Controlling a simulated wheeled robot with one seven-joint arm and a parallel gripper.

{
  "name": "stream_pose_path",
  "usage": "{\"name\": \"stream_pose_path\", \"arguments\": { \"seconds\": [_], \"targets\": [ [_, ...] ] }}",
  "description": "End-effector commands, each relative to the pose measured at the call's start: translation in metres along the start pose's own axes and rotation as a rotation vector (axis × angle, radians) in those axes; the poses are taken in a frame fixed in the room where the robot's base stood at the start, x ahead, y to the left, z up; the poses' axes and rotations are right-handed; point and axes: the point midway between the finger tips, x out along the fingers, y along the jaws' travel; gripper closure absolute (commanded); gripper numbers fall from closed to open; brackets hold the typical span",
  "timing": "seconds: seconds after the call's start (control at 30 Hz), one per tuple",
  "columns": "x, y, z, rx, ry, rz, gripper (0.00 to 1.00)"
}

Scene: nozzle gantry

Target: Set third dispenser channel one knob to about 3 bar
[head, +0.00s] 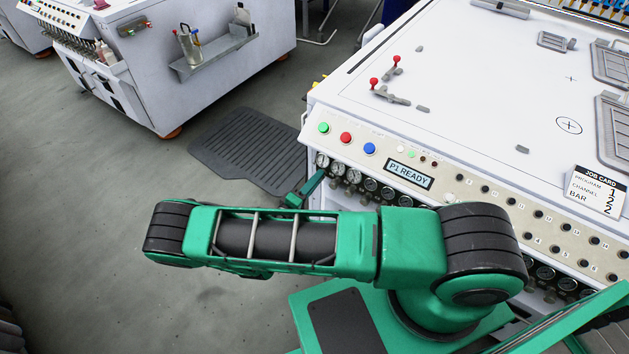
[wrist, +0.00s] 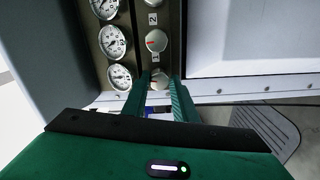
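In the wrist view my gripper (wrist: 161,82) has its two green fingers apart, one on each side of the lowest visible knob (wrist: 160,77). A small label that looks like 1 sits just above this knob. I cannot tell whether the fingers touch it. The lowest gauge (wrist: 120,77) is left of the knob; its needle is too small to read surely. In the head view my gripper (head: 318,178) reaches the left end of the dispenser's front panel, by a row of gauges (head: 339,169). The knob is not clear there.
Another knob (wrist: 156,41), with a red mark, sits above under label 2. The dispenser (head: 480,80) carries coloured buttons, a P1 READY display (head: 409,174) and a job card (head: 597,192). A dark mat (head: 250,150) and open floor lie left; another machine (head: 170,60) stands behind.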

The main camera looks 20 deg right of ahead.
Motion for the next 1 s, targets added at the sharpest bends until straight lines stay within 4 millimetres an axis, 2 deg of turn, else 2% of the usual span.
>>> {"name": "stream_pose_path", "arguments": {
  "seconds": [0.03, 0.07, 0.33, 0.47, 1.0],
  "targets": [
    [-0.001, -0.003, 0.001, -0.003, -0.001, -0.006, 0.63],
    [-0.001, -0.002, 0.001, -0.003, -0.001, -0.005, 0.59],
    [-0.001, 0.000, 0.000, -0.001, 0.000, 0.000, 0.59],
    [-0.007, 0.000, 0.000, 0.000, 0.002, 0.000, 0.59],
    [-0.095, -0.002, 0.000, -0.002, 0.002, -0.003, 0.59]
  ]
}}
